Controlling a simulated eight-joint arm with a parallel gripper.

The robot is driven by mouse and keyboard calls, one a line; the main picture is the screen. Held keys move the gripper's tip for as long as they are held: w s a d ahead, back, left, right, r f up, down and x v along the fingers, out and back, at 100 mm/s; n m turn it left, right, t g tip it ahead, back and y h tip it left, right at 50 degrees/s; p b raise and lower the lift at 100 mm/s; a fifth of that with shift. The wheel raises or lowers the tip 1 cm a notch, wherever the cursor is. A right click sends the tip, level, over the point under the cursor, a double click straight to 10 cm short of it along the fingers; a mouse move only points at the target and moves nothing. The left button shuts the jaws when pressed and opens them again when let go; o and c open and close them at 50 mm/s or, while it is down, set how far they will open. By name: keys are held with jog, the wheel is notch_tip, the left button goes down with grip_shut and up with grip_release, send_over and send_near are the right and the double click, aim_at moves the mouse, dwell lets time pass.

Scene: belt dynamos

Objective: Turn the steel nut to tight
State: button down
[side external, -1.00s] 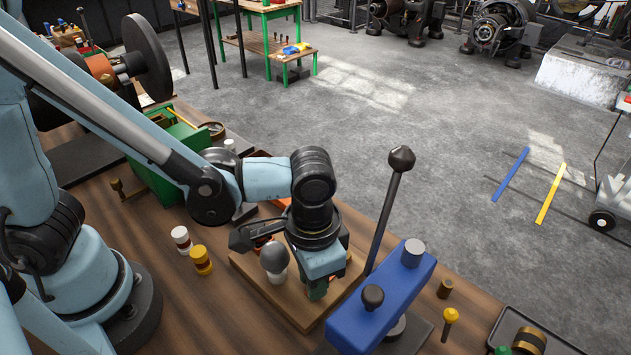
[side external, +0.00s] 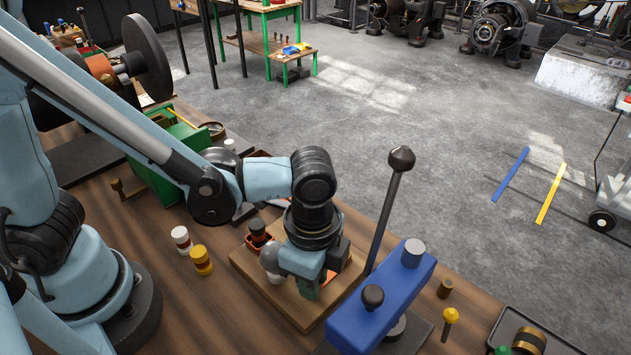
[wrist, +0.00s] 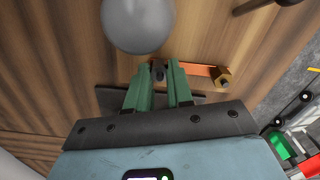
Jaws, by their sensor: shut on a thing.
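My gripper (wrist: 158,72) points down at the wooden board (side external: 242,262) with its two green fingers. In the wrist view the fingertips are on either side of a small dark grey piece, which looks like the steel nut (wrist: 158,70), at the left end of an orange-copper strip (wrist: 195,70). A brass hex nut (wrist: 222,77) sits at the strip's right end, apart from the fingers. In the side view my gripper (side external: 308,290) is low over the board, and the wrist and fingers hide the steel nut there.
A grey bulb (wrist: 137,22) stands close to the fingers on the board. A blue lever press (side external: 375,305) with a tall black-knobbed lever (side external: 388,210) stands just right of the board.

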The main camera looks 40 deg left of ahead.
jog(key=shift+m, duration=1.7)
jog(key=c, duration=1)
grip_release()
notch_tip(320, 180, up, 12)
jog(key=shift+a, duration=0.1)
